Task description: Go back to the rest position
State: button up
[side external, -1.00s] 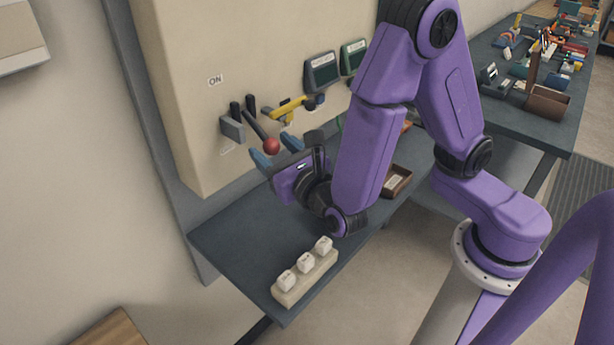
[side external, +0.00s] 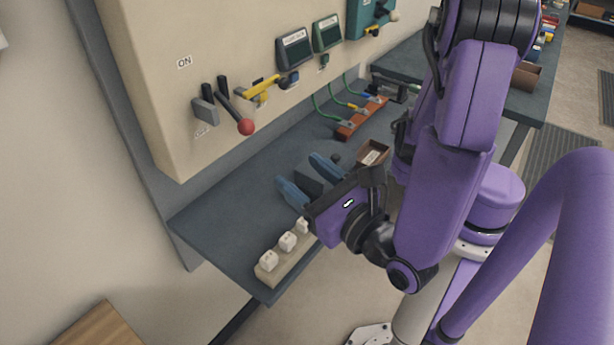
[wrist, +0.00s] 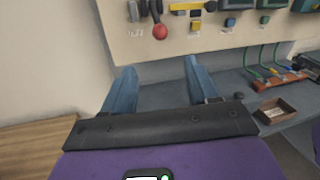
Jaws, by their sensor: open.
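My gripper (side external: 303,178) is open, with its two blue fingers spread and nothing between them. It is above the dark bench shelf, well in front of the beige panel (side external: 190,50). In the wrist view the gripper (wrist: 158,80) also shows empty fingers pointing toward the panel. A lever with a red ball knob (side external: 246,127) hangs down on the panel below the ON label. It stands clear of the fingers and also shows in the wrist view (wrist: 160,32).
A strip with white blocks (side external: 287,242) sits at the shelf's near end, just below my gripper. A brown tray (side external: 373,153) and an orange strip with cables (side external: 360,118) lie farther along. A yellow handle (side external: 258,88) and grey displays (side external: 294,48) are on the panel.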

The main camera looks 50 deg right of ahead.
dwell(0.3)
jog(key=s+d+f+m+g+h, duration=0.1)
jog(key=d+f+m+g+h, duration=0.1)
jog(key=d+m+g, duration=0.45)
jog(key=s+d+f+m+g+h, duration=0.1)
jog(key=d+m+g+h, duration=0.1)
jog(key=d+m+g, duration=0.4)
jog(key=s+m+g+y, duration=0.1)
jog(key=s+m+y, duration=0.1)
jog(key=m+y, duration=0.1)
jog(key=s+m+g+y, duration=0.1)
jog(key=m+g+y, duration=0.1)
jog(key=m+y, duration=0.1)
jog(key=s+d+r+m+g+y, duration=0.1)
jog(key=s+m+y, duration=0.1)
jog(key=m, duration=0.1)
jog(key=shift+s+d+r+m+g+y, duration=0.1)
jog(key=shift+s+m+g+y, duration=0.25)
jog(key=shift+y, duration=0.05)
